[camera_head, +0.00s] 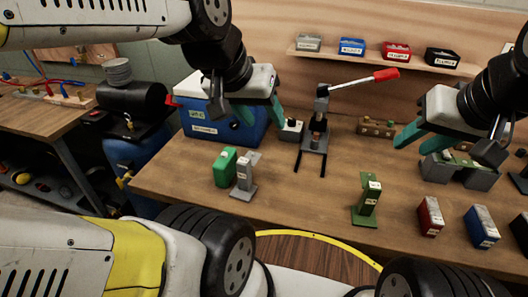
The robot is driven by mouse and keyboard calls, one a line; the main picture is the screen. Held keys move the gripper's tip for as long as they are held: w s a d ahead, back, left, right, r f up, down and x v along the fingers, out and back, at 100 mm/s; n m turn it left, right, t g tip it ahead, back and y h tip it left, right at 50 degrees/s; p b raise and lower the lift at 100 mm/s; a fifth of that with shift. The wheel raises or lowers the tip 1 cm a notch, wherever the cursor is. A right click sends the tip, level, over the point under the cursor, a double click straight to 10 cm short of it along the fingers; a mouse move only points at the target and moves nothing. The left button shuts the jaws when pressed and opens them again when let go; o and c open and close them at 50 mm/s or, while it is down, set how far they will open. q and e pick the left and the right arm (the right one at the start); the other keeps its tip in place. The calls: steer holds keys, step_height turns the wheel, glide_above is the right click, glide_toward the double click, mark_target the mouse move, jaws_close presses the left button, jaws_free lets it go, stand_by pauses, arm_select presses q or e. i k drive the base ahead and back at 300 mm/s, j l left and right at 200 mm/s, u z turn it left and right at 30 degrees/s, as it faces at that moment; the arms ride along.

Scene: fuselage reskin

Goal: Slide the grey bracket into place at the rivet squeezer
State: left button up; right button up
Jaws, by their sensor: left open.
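The grey bracket (244,180), an upright plate on a flat foot with a small label, stands on the workbench beside a green block. The rivet squeezer (315,135) stands further back and to the right, a dark press with a long lever ending in a red grip. My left gripper (264,117) is open with teal fingers, in front of the blue-and-white box, above and behind the bracket and left of the squeezer. My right gripper (417,142) appears open and empty, with its teal fingers apart over the right side of the bench.
A green block (225,167) stands close left of the bracket. A green bracket (367,200), red block (430,216) and blue block (481,227) stand at the front right. A blue-and-white box (195,118) is behind. Bench between grey and green brackets is clear.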

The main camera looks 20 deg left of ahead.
mark_target(244, 190)
steer(key=u, duration=0.45)
steer(key=l+u, duration=0.1)
steer(key=u, duration=0.35)
steer(key=k+u, duration=0.1)
steer(key=u, duration=0.75)
steer(key=k+l, duration=0.65)
steer(key=k, duration=0.25)
steer(key=i+l, duration=0.1)
steer(key=l, duration=0.3)
steer(key=u, duration=0.05)
